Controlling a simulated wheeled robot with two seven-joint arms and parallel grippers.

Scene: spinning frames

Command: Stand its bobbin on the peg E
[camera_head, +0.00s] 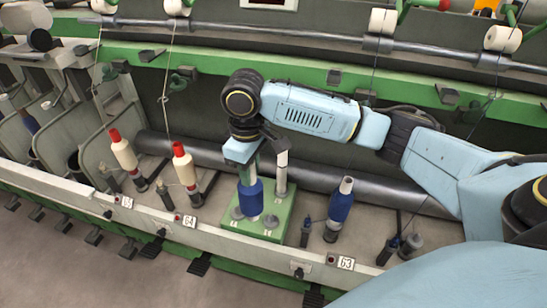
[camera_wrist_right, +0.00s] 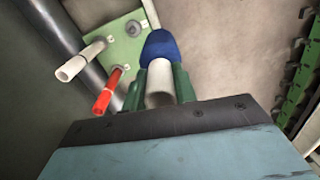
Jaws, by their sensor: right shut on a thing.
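My right gripper (camera_head: 247,172) is shut on the top of a bobbin (camera_head: 250,198) with blue yarn on a white tube. The right wrist view shows the blue yarn (camera_wrist_right: 160,46) beyond the green fingers (camera_wrist_right: 160,82). The bobbin hangs upright over the green peg board (camera_head: 284,222); I cannot tell whether its foot touches the board or sits on a peg. A bare white tube (camera_head: 281,172) stands on the board behind it, also visible in the wrist view (camera_wrist_right: 80,60). A red tube (camera_wrist_right: 107,92) stands beside it there. Peg letters are unreadable. My left gripper is out of view.
Another blue bobbin (camera_head: 340,205) stands right of the board. Two cream bobbins with red tops (camera_head: 184,164) (camera_head: 124,152) stand to the left. A dark roller (camera_head: 330,182) runs behind the board, and a grey rail with number plates (camera_head: 345,263) runs in front.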

